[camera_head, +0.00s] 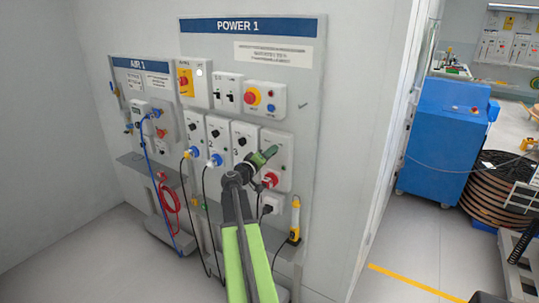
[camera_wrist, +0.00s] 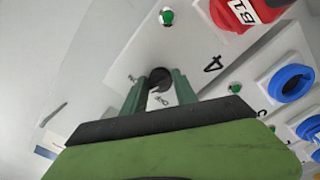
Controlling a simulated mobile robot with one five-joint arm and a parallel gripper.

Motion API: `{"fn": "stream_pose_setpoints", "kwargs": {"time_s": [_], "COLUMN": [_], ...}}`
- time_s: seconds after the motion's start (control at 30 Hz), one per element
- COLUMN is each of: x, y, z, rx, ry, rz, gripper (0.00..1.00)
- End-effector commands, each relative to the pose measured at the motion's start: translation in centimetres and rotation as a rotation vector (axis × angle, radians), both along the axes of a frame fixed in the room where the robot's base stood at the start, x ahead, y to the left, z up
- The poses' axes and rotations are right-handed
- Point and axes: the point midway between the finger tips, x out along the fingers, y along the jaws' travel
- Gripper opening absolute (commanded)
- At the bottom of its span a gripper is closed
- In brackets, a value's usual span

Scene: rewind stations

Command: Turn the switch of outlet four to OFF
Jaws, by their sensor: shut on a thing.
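The outlet four box (camera_head: 284,150) is the rightmost of the row on the POWER 1 board (camera_head: 310,90). Its red socket (camera_head: 270,179) carries a label reading B1 and also shows in the wrist view (camera_wrist: 240,12). The numeral 4 (camera_wrist: 213,64) is printed beside the dark round switch knob (camera_wrist: 160,76). My gripper (camera_wrist: 161,82) is shut on this knob, one green finger on each side. Small marks lie around the knob, too small to read surely. The fingers partly hide the knob, and its setting cannot be told.
Outlets with blue sockets stand close by; one shows in the wrist view (camera_wrist: 291,82). A red emergency button (camera_head: 252,96) sits above. A yellow tool (camera_head: 295,220) hangs at lower right.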

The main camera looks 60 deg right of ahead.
Motion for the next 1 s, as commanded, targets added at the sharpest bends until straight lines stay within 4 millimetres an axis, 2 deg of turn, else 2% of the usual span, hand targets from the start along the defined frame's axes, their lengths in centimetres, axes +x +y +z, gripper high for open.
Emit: {"fn": "stream_pose_setpoints", "kwargs": {"time_s": [0.7, 1.0], "x": [-0.08, -0.07], "y": [0.01, 0.01], "z": [0.06, 0.08], "rx": [0.007, 0.009], "ry": [0.674, 0.909], "rz": [0.000, 0.000], "gripper": [0.00, 0.00]}}
